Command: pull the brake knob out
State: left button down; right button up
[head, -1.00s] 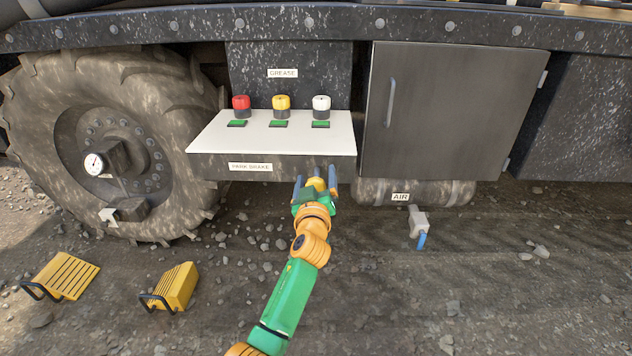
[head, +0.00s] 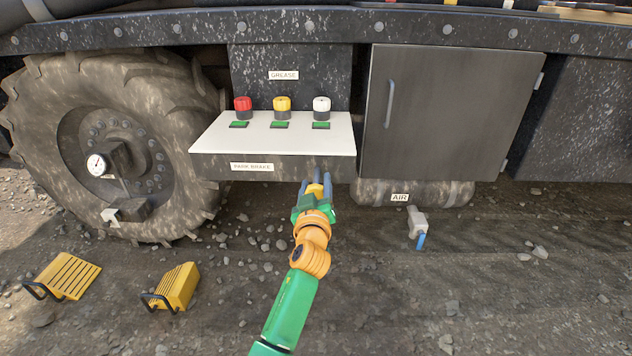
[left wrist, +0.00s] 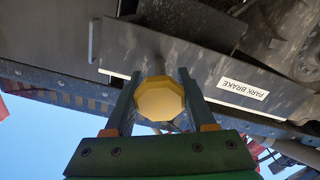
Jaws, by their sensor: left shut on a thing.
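The yellow brake knob (head: 314,190) sits at the lower right end of the panel front, below the white shelf, to the right of the PARK BRAKE label (head: 252,167). In the left wrist view the knob (left wrist: 160,99) is a pale yellow, many-sided disc, and the label (left wrist: 243,89) is upside down to its right. My left gripper (head: 316,180) is shut on the knob, one blue-grey finger on each side of it. My right gripper is not in view.
Red, yellow and white caps (head: 282,104) stand on the white shelf (head: 215,135) above. A grey cabinet door (head: 450,115) is to the right, with an AIR tank and valve (head: 418,222) below. A large tyre (head: 50,110) and two yellow chocks (head: 176,287) are left.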

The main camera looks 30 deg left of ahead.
pick_arm(q)
jog(key=shift+s+d+f, duration=0.1)
jog(key=shift+f, duration=0.15)
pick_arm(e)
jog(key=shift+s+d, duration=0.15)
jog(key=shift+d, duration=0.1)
pick_arm(q)
jog(key=shift+c, duration=2.1)
grip_release()
jog(key=shift+o, duration=0.9)
jog(key=shift+s+r, duration=0.1)
jog(key=shift+r, duration=0.1)
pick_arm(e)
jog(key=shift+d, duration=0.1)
pick_arm(q)
jog(key=v, duration=0.7)
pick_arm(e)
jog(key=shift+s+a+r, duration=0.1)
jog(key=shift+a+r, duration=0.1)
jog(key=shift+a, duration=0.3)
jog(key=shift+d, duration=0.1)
